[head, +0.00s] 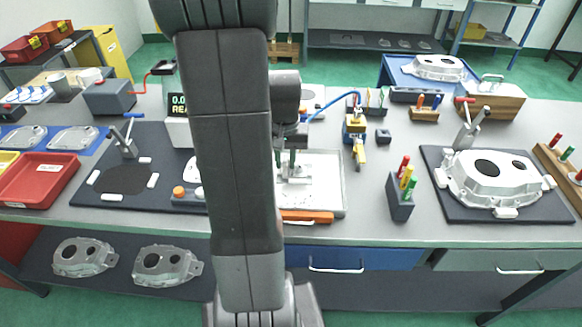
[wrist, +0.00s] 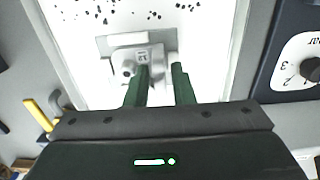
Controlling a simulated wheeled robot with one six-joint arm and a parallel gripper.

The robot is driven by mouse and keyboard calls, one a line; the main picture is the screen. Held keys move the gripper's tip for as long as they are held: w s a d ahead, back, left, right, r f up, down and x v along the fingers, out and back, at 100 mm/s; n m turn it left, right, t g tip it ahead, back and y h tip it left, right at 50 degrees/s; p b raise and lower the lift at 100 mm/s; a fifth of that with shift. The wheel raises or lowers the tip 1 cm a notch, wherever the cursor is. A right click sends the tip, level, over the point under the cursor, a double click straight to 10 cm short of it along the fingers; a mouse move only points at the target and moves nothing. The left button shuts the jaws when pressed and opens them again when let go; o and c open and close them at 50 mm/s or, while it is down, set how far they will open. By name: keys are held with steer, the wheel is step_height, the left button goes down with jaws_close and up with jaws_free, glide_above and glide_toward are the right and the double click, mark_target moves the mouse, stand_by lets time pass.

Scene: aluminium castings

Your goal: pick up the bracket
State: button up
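The bracket is a small pale grey casting (wrist: 122,62) with a stamped mark and a round hole. It lies in a white tray (wrist: 215,45) in the wrist view. The tray also shows in the head view (head: 332,190), where the bracket (head: 300,171) is small and partly hidden by my arm and gripper. My gripper (wrist: 161,72) points down at the bracket with its two dark green fingers apart. The left fingertip overlaps the bracket in the picture and the right one is at its right end. Whether they touch it is unclear. In the head view my gripper (head: 287,163) is over the tray.
A dial box (wrist: 295,68) stands right of the tray in the wrist view. In the head view an orange-handled tool (head: 306,216) lies at the tray's front edge. A marker holder (head: 400,208) and a large casting (head: 495,180) on a dark mat are to the right.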

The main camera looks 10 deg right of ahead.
steer(key=shift+f, duration=0.15)
jaws_close()
